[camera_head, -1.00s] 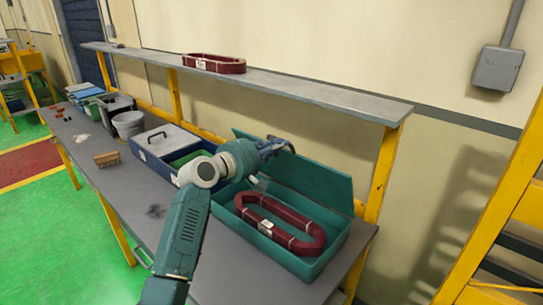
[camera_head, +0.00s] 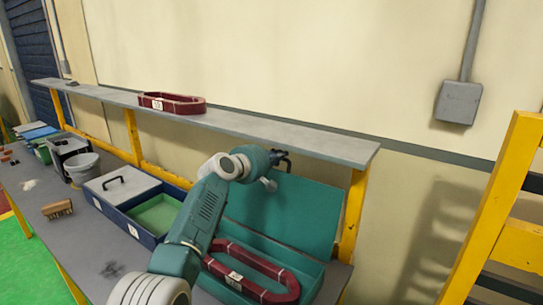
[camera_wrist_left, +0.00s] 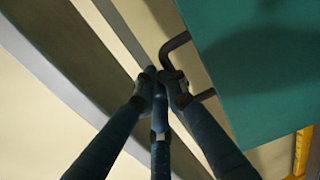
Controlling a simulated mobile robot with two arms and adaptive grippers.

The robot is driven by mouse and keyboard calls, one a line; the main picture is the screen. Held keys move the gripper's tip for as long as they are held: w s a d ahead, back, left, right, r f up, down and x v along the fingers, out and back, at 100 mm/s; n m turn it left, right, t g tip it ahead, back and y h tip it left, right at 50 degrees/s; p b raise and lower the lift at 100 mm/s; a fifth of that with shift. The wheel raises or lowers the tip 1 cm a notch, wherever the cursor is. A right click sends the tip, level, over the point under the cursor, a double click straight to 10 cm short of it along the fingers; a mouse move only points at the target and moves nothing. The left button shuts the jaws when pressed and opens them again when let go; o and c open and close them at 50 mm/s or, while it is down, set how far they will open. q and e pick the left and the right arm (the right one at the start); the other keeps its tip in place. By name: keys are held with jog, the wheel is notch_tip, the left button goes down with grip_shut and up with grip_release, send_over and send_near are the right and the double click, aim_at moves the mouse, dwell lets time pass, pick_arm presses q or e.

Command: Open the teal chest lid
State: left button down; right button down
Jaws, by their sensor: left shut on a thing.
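The teal chest (camera_head: 318,268) stands on the grey workbench. Its lid (camera_head: 300,212) is raised and stands roughly upright at the back, below the shelf. A dark red coil (camera_head: 262,268) with white tags lies inside the chest, partly hidden by my left arm. My left gripper (camera_head: 282,157) is at the lid's top edge. In the left wrist view its fingers (camera_wrist_left: 160,78) are closed together on the dark lid handle (camera_wrist_left: 174,52), beside the teal lid panel (camera_wrist_left: 262,60). My right gripper is not in view.
A grey shelf (camera_head: 240,123) runs just above and behind the lid and carries another red coil (camera_head: 172,103). Left of the chest is a blue box (camera_head: 135,229) with a grey lid and green tray. A bucket (camera_head: 82,168) and a brown brush (camera_head: 57,209) are further left.

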pick_arm(q)
jog(key=shift+w+d+f, duration=0.15)
jog(key=shift+w+d, duration=0.25)
jog(key=shift+w, duration=0.1)
jog(key=shift+s, duration=0.1)
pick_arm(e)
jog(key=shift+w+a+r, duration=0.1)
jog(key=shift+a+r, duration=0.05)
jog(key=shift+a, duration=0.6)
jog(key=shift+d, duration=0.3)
pick_arm(q)
jog(key=c, duration=1.7)
grip_release()
jog(key=shift+o, duration=0.2)
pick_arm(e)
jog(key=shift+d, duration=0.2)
pick_arm(q)
jog(key=shift+a, duration=0.1)
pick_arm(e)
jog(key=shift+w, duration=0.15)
pick_arm(q)
jog(key=v, duration=1.1)
jog(key=shift+s+a+r, duration=0.15)
jog(key=shift+s+r, duration=0.15)
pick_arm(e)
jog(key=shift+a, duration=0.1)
